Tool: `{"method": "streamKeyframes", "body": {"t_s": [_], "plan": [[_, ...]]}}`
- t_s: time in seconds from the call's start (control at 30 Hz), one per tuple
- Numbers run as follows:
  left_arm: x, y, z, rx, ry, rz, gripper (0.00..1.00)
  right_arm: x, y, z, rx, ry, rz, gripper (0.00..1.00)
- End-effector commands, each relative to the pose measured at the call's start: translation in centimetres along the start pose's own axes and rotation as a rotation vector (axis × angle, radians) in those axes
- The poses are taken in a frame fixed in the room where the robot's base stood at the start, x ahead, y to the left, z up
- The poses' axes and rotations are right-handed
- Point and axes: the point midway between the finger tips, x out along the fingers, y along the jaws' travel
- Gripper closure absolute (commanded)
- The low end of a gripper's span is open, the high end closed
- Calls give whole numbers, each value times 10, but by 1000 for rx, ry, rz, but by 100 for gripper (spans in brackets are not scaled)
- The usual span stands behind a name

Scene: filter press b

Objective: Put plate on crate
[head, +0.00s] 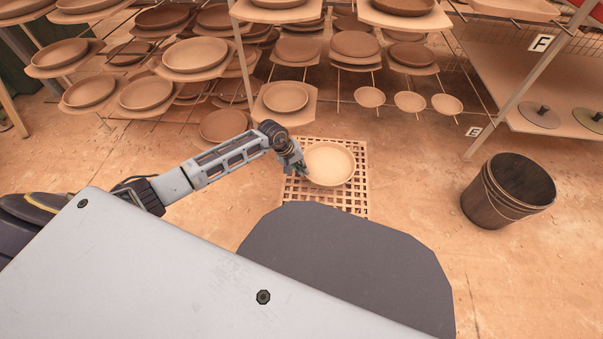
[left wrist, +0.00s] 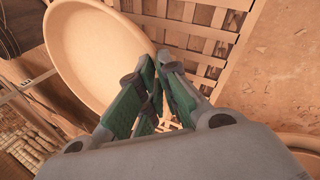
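The plate (head: 329,164) is a round, shallow, pale clay dish in the head view. It appears level over the upper middle of the crate (head: 350,207), a slatted tan grid on the floor; I cannot tell whether it rests fully on the slats. My left gripper (head: 302,170) is at the plate's left rim. In the left wrist view the plate (left wrist: 90,50) fills the upper left, with the crate's slats (left wrist: 200,15) behind. The fingers (left wrist: 155,66) are close together at the rim; whether they pinch it is unclear. My right gripper is not in view.
Racks with many similar plates (head: 195,55) stand behind the crate. One plate on a board (head: 286,97) is just beyond it. Small bowls (head: 410,102) sit to its right. A dark bucket (head: 508,190) stands on the right, with open floor between it and the crate.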

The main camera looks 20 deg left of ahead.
Motion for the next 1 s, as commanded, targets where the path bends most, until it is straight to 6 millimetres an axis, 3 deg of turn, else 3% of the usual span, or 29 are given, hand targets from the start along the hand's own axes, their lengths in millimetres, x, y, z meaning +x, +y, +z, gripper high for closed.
{"method": "streamKeyframes", "body": {"t_s": [0.3,0.8,1.0], "plan": [[27,-11,0,-1,0,2,100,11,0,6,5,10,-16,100],[32,-14,0,0,1,2,100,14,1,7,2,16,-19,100],[32,-15,0,0,-1,-1,73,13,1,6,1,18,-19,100]]}}
